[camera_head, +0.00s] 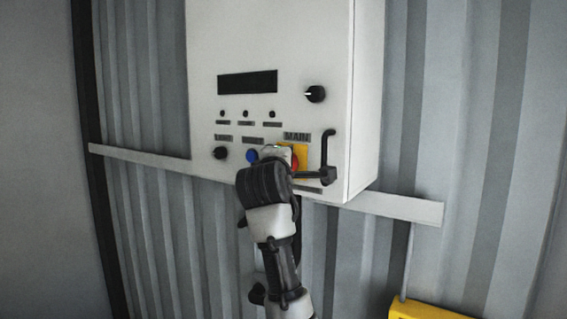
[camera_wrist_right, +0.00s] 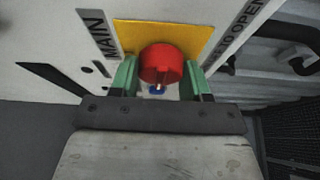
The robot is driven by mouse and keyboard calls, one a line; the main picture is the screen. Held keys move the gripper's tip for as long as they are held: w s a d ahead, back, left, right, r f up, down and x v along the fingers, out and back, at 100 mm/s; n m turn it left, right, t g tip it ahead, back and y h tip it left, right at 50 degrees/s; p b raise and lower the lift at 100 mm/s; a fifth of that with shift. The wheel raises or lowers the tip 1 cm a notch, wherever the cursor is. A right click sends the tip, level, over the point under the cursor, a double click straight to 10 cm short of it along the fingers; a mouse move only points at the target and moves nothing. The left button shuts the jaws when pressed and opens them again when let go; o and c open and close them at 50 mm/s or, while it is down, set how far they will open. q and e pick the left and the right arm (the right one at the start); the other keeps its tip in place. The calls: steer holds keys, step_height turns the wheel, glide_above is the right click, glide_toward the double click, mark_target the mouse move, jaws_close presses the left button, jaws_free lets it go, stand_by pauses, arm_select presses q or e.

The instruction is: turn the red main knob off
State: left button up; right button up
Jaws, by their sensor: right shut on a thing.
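The red main knob (camera_wrist_right: 160,65) sits on a yellow plate (camera_wrist_right: 207,36) beside the "MAIN" label in the right wrist view. In the head view only a sliver of the red knob (camera_head: 294,161) shows past my right gripper, with the yellow plate (camera_head: 301,150) behind it. My right gripper (camera_wrist_right: 160,78) has its green fingers on both sides of the knob and is shut on it. The gripper (camera_head: 276,155) hides most of the knob in the head view. My left gripper is not in view.
The white control cabinet (camera_head: 300,40) hangs on a corrugated wall. It carries a black knob (camera_head: 316,94), another at lower left (camera_head: 221,153), a blue button (camera_head: 252,156) and a black door handle (camera_head: 328,160) close to the right of the gripper. A yellow object (camera_head: 422,311) stands at lower right.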

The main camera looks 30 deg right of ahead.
steer(key=shift+r+n, duration=0.1)
steer(key=shift+n, duration=0.2)
steer(key=o, duration=0.9)
steer(key=shift+s, duration=0.1)
steer(key=b+v, duration=0.5)
steer(key=v, duration=0.5)
steer(key=shift+s+a, duration=0.25)
steer(key=shift+a, duration=0.05)
steer(key=shift+r, duration=0.15)
